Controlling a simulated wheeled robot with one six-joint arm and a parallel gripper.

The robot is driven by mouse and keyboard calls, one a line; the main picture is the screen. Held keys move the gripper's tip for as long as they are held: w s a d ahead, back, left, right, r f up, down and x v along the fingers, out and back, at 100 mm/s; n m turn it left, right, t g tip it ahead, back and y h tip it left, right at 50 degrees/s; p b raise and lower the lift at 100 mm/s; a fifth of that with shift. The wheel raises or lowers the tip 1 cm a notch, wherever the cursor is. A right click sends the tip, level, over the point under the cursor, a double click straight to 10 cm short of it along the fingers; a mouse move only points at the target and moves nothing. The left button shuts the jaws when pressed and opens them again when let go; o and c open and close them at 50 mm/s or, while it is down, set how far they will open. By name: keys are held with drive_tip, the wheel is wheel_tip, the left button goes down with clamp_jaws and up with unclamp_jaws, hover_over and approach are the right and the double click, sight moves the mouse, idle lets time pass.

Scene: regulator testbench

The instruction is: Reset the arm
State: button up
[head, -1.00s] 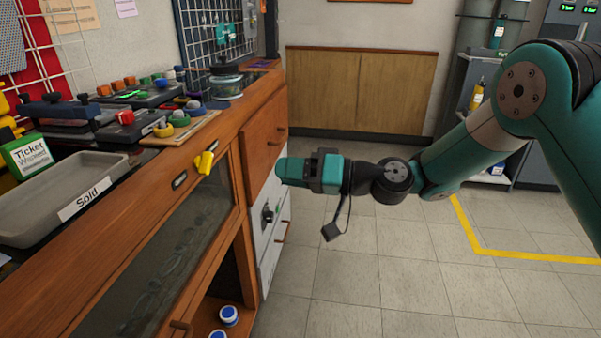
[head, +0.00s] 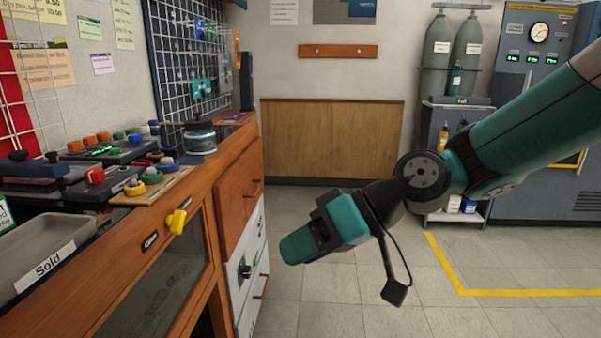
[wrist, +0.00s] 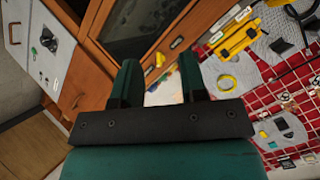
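My arm (head: 520,125) is teal and reaches in from the right in the head view. My gripper (head: 296,248) hangs at its end, angled down and left over the open floor, apart from the wooden counter. In the wrist view my gripper (wrist: 160,78) shows two teal fingers spread apart with nothing between them. In the head view the finger gap is hidden by the gripper's side.
The wooden counter (head: 190,195) runs along the left, with a yellow key-like piece (head: 177,221) on its front and a grey "Sold" tray (head: 45,245) on top. Gas cylinders (head: 438,60) and a grey cabinet (head: 540,65) stand at the back right. The floor (head: 335,310) is clear.

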drive_tip(key=s+d+m+h, duration=0.2)
drive_tip(key=s+d+h, duration=0.5)
drive_tip(key=s+d, duration=0.75)
wheel_tip(320, 180, up, 22)
drive_tip(key=p, duration=2.3)
drive_tip(key=shift+s+d+m, duration=0.25)
drive_tip(key=shift+s+m, duration=0.05)
drive_tip(key=shift+s, duration=0.1)
drive_tip(key=shift+r, duration=0.1)
